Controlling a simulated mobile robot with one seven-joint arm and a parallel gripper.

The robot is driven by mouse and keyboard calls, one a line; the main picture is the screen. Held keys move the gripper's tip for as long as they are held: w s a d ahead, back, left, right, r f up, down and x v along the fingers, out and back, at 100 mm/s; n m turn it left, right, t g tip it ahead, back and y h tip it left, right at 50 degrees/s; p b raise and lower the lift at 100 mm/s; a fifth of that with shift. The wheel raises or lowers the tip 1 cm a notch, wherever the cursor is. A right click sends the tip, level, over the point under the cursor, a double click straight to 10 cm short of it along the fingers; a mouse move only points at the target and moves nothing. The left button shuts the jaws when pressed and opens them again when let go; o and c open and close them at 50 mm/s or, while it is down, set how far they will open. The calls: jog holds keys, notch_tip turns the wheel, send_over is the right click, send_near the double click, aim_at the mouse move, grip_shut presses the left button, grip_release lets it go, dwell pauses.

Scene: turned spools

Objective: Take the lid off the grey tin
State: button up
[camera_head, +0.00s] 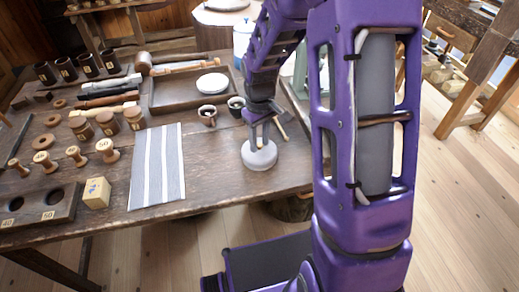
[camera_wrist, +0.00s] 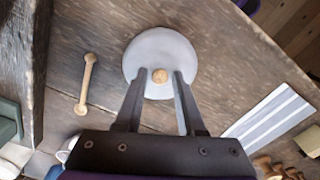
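The grey tin (camera_head: 259,155) stands near the table's front edge in the head view, right of the striped cloth. Its round pale grey lid (camera_wrist: 160,48) is seen from above in the wrist view, with a small wooden knob (camera_wrist: 160,76) at its middle. My gripper (camera_wrist: 160,73) is over the lid, its two fingers on either side of the knob. A gap shows between the knob and each finger, so the gripper is open. In the head view my gripper (camera_head: 261,146) points down at the tin and partly hides its top.
A striped cloth (camera_head: 158,165) lies left of the tin. Several spools lie at the left. A wooden rod with knobbed ends (camera_wrist: 86,85) lies beside the tin.

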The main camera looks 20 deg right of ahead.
grip_shut()
jog(key=shift+r, duration=0.1)
